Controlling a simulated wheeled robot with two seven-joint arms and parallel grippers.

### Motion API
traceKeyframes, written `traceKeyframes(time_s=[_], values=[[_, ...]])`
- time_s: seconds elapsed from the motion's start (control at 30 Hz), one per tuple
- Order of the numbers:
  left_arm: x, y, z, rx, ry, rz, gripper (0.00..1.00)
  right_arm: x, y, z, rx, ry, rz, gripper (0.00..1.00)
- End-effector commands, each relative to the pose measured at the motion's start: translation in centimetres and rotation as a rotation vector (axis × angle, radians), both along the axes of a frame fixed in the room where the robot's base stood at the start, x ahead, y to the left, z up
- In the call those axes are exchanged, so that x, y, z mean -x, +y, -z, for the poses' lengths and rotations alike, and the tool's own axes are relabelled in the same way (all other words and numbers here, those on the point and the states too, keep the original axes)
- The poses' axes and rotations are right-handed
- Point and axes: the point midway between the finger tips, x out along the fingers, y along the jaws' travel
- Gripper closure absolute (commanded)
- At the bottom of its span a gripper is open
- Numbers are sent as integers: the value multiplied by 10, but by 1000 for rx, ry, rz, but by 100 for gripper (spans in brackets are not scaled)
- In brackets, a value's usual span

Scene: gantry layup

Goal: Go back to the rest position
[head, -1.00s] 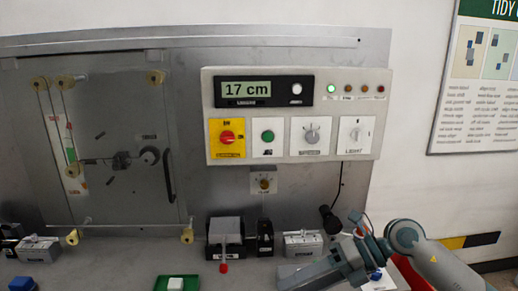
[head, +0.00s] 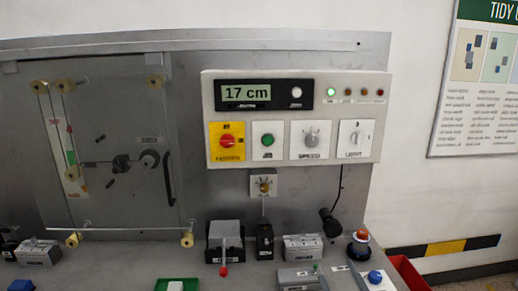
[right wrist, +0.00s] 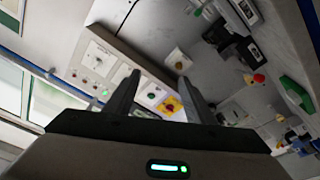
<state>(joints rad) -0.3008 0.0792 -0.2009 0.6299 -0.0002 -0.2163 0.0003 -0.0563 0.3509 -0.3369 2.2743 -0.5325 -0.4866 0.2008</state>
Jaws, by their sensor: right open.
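My right gripper (right wrist: 160,95) shows in the right wrist view, its two dark fingers apart with nothing between them. It is clear of the control panel (right wrist: 118,68), which shows tilted beyond the fingers. In the head view now neither gripper nor arm is visible. My left gripper is in neither current view.
In the head view the control panel (head: 380,120) hangs on a grey metal back wall, its display (head: 247,93) reading 17 cm. A black cylinder (head: 329,222) hangs by a cable.

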Motion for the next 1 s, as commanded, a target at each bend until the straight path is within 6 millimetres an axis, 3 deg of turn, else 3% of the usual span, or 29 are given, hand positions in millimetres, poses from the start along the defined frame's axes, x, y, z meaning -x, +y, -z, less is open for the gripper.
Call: traceKeyframes(time_s=[0.03, 0.17, 0.3, 0.4, 0.6, 1.0], values=[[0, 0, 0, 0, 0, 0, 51, 10, -12, 29, -41, 104, 50, 51], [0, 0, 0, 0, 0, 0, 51, 43, -37, 100, -116, 372, 163, 51], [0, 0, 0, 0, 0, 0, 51, 96, -51, 169, -174, 653, 250, 51], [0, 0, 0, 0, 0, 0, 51, 142, -55, 210, -202, 843, 294, 51], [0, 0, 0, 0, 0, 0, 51, 214, -53, 256, -232, 1110, 334, 51], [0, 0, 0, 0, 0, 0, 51, 316, -42, 290, -254, 1438, 347, 51]])
